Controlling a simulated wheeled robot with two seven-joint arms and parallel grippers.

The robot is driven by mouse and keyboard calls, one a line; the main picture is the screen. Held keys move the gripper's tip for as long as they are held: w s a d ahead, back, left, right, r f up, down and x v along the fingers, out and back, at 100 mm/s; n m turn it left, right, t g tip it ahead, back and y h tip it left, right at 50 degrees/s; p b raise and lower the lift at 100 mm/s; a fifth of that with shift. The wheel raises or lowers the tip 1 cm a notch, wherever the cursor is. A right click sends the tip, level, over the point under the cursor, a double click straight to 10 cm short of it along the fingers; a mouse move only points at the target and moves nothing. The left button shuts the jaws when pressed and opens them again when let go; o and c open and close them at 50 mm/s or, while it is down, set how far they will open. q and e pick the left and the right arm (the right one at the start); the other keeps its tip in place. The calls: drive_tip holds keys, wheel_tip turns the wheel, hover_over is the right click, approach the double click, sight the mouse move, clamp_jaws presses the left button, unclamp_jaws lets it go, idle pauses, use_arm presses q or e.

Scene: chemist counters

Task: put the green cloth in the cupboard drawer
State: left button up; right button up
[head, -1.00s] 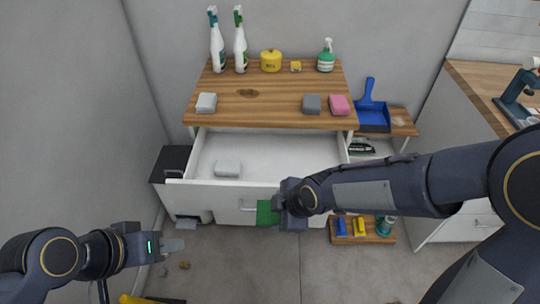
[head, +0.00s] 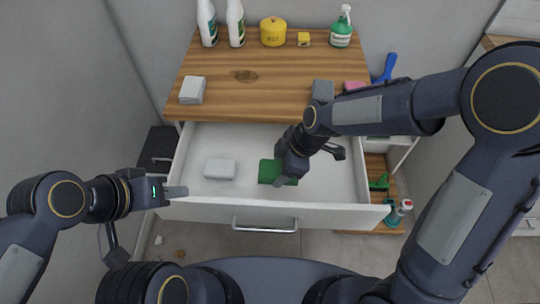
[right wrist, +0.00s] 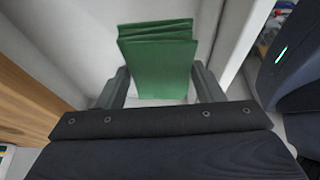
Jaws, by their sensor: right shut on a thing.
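The green cloth (head: 272,172) is folded and shows inside the open cupboard drawer (head: 262,213), right of its middle. My right gripper (head: 286,180) is shut on the cloth and reaches over the drawer. In the right wrist view the cloth (right wrist: 160,62) stands between the two fingers (right wrist: 163,88), with the white drawer floor behind it. I cannot tell if the cloth touches the floor. A white folded cloth or sponge (head: 221,169) lies in the drawer to its left. My left gripper (head: 177,191) is empty near the drawer's front left corner; its fingers look close together.
A black bin (head: 160,150) stands left. The drawer's left and far right parts have free room.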

hover_over(275, 193)
drive_tip(key=d, duration=0.1)
drive_tip(key=f, duration=0.4)
drive_tip(key=f+b, duration=0.1)
drive_tip(key=f, duration=0.3)
drive_tip(key=shift+w+d+f, duration=0.1)
drive_tip(key=shift+d+f, duration=0.05)
drive_tip(key=shift+d, duration=0.05)
drive_tip(key=shift+f, duration=1.85)
drive_tip(key=shift+f+b, duration=0.15)
drive_tip(key=shift+b, duration=0.15)
drive_tip(key=o, duration=0.9)
drive_tip(key=shift+o, duration=0.2)
